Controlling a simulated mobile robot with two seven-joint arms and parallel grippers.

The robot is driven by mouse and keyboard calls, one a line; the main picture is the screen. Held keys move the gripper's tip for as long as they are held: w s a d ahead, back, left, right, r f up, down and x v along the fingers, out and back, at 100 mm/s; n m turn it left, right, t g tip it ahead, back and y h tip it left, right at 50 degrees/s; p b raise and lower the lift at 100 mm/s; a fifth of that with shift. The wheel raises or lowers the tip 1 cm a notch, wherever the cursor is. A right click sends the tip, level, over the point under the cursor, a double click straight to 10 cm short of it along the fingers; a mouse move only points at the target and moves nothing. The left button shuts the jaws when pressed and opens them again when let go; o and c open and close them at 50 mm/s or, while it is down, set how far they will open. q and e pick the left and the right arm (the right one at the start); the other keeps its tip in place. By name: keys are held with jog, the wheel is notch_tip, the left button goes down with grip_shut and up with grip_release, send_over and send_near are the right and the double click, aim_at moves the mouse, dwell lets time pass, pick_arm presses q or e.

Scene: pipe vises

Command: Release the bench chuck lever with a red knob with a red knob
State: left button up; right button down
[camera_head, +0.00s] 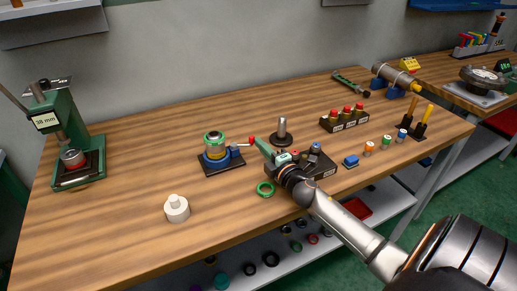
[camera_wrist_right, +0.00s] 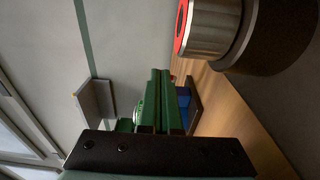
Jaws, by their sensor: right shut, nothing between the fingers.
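The bench chuck (camera_head: 216,153) stands on a dark base plate on the wooden bench, with a blue lower body and a green-rimmed ring on top. Its lever ends in a red knob (camera_head: 251,140) on the right side. My right gripper (camera_head: 258,144) has its green fingers closed together, with the tips right beside the knob. Whether they touch it I cannot tell. In the right wrist view the shut fingers (camera_wrist_right: 160,98) point toward the chuck, whose blue part (camera_wrist_right: 184,103) shows partly behind them. My left gripper is not in view.
A metal post (camera_head: 282,127) on a round base stands just behind my right gripper. A green ring (camera_head: 265,189) and a white cylinder (camera_head: 177,209) lie in front. A green press (camera_head: 72,145) stands at left, a red-capped rack (camera_head: 344,119) at right. The bench's left middle is clear.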

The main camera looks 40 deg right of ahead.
jog(key=shift+w+d, duration=0.25)
jog(key=shift+d, duration=0.15)
dwell(0.5)
jog(key=s, duration=0.3)
jog(key=s+a, duration=0.1)
jog(key=s, duration=0.3)
jog(key=s+a, duration=0.1)
jog(key=s, duration=0.3)
jog(key=shift+s, duration=0.6)
